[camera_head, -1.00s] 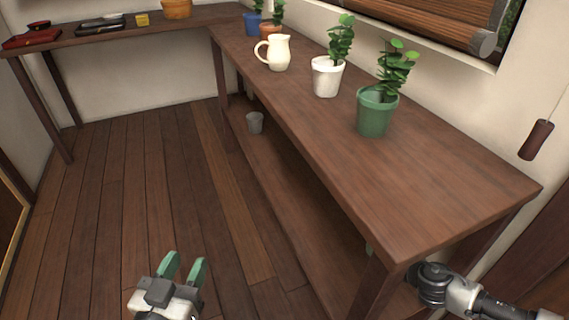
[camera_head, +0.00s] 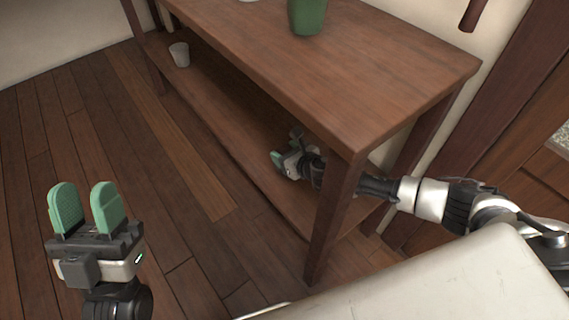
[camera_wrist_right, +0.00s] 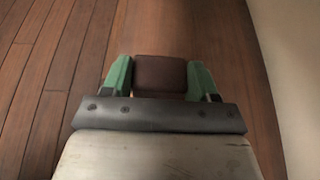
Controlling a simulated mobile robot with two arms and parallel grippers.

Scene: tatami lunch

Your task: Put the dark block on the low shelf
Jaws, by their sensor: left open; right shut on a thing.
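The dark block (camera_wrist_right: 160,75) is brown with rounded edges, and it sits between the green fingers of my right gripper in the right wrist view. In the head view my right gripper (camera_head: 279,160) reaches under the tabletop, over the low shelf (camera_head: 222,118). The block cannot be made out clearly there. Whether it touches the shelf cannot be told. The low shelf is a long brown board beneath the table, partly hidden by the tabletop and a front leg. My left gripper (camera_head: 87,207) is open and empty, above the floor at the left.
A grey cup (camera_head: 180,54) stands at the far end of the low shelf. A green pot (camera_head: 307,16) stands on the tabletop (camera_head: 330,75). The near table leg (camera_head: 329,222) stands close to my right arm. The shelf between the cup and my right gripper looks clear.

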